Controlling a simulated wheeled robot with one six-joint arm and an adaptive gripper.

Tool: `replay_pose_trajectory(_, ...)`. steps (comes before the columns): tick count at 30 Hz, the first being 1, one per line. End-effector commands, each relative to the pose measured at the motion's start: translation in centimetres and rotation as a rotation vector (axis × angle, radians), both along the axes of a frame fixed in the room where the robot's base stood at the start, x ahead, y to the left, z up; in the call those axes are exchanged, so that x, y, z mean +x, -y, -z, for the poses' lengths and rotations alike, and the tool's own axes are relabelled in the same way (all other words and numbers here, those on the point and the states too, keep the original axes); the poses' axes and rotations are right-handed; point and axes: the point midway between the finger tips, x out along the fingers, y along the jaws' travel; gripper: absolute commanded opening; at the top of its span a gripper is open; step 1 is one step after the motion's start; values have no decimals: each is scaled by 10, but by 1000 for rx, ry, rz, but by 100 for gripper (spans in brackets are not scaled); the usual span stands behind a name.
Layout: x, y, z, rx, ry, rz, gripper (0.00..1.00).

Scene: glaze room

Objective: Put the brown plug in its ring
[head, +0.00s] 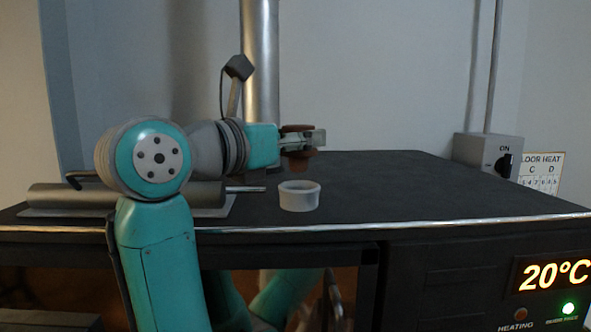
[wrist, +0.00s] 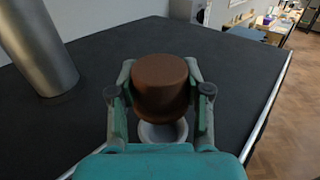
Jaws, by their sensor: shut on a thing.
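The brown plug (wrist: 160,86) is between the fingers of my gripper (wrist: 160,98), which is shut on it. In the head view the plug (head: 301,160) shows below and above the fingers of my gripper (head: 303,140), held clear above the black tabletop. The pale ring (head: 299,196) stands on the table near its front edge, below the plug in the head view. In the wrist view the ring (wrist: 163,138) shows partly behind the plug, its lower part hidden by my gripper. The plug and ring look apart.
The black tabletop (head: 400,187) is clear to the right. A grey cylinder (head: 130,194) with a thin rod lies at the left, partly behind my arm. A metal pipe (head: 260,60) rises behind the table. A switch box (head: 488,150) is at the back right.

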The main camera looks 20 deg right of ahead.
Motion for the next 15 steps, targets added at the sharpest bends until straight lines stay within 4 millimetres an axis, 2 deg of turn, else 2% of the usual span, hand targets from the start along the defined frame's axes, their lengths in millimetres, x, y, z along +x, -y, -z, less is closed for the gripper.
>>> replay_pose_trajectory(5, 0, 0, 11, 0, 0, 0, 12)
replay_pose_trajectory(12, 0, 0, 41, 0, 0, 0, 12)
replay_pose_trajectory(15, 0, 0, 45, 1, 2, 0, 12)
